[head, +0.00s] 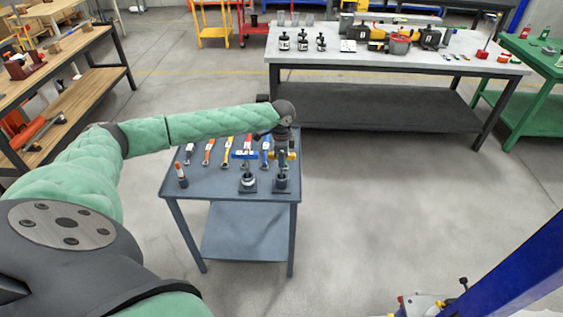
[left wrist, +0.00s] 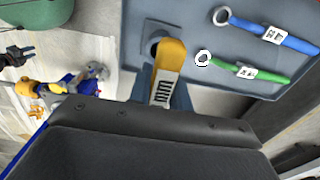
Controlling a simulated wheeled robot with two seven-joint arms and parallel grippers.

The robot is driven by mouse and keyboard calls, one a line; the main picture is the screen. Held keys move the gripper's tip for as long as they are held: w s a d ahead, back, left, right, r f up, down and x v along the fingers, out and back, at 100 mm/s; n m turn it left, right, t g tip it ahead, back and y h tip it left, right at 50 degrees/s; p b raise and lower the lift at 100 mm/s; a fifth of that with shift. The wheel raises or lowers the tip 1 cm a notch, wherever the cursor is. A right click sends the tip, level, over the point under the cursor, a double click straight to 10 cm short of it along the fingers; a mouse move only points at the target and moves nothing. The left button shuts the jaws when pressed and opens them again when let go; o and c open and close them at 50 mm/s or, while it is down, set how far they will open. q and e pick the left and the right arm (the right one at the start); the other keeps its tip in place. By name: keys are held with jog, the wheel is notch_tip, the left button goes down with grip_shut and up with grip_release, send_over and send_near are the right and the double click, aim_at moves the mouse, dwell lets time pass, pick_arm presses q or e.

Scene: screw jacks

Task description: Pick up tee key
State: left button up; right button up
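A tool with a yellow handle, which may be the tee key, shows in the head view (head: 291,155) beside my left gripper at the right side of the small blue-grey table (head: 225,188). A yellow handle with a white label also shows in the left wrist view (left wrist: 168,62), its near end hidden behind the dark gripper body. My left gripper (head: 282,152) points down over the table's right side; its fingers cannot be made out. My right gripper is not in view.
Two dark screw jacks (head: 248,180) (head: 281,183) stand at the table's front right. Several colour-handled wrenches (head: 208,152) lie along the back, and an orange-topped tool (head: 181,174) stands front left. A grey workbench (head: 400,65) is behind.

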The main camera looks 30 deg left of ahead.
pick_arm(q)
grip_shut()
jog(key=shift+r, duration=0.1)
